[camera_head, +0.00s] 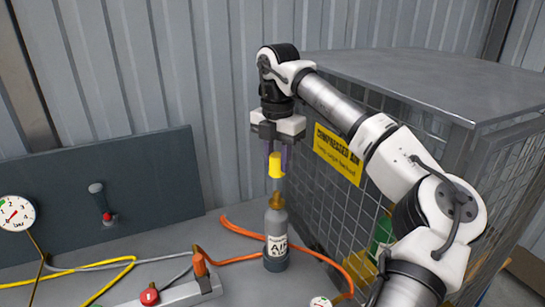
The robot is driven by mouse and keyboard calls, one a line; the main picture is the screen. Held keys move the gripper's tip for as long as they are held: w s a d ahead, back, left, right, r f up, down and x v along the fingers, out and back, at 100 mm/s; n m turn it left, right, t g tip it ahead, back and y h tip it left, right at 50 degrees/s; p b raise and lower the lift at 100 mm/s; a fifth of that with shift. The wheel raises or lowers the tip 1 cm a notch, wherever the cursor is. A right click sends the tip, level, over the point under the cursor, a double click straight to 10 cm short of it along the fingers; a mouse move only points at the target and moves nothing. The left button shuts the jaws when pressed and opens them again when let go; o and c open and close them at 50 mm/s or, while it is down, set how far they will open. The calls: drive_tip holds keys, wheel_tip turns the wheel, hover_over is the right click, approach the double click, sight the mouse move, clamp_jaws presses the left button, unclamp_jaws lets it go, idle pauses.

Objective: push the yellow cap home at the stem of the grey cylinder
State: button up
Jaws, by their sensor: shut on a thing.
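The grey cylinder (276,239) stands upright on the bench, with a white label reading "AIR" and a brass valve (277,201) on top. A pale stem (277,184) rises above the brass. The yellow cap (276,167) is upright, in line over the stem. I cannot tell how far it sits on the stem. My gripper (278,153) points straight down from above, with its purplish fingers shut on the cap. The fingers partly hide the cap's top.
A wire cage (430,75) with a yellow "COMPRESSED AIR" sign (338,153) stands close on the right. An orange hose (240,230) curves around the cylinder. A metal block (180,294) with a red knob lies front left. A dark panel (150,185) stands behind.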

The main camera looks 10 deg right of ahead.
sight(277, 191)
drive_tip(key=shift+f+b, duration=1.45)
drive_tip(key=shift+f, duration=0.5)
drive_tip(key=shift+f+b, duration=0.3)
drive_tip(key=shift+f, duration=0.2)
drive_tip(key=shift+f+b, duration=0.65)
drive_tip(key=shift+f, duration=0.35)
drive_tip(key=shift+f+b, duration=0.5)
drive_tip(key=shift+f, duration=0.25)
idle(0.6)
drive_tip(key=o, duration=1.1)
drive_tip(key=shift+c, duration=0.2)
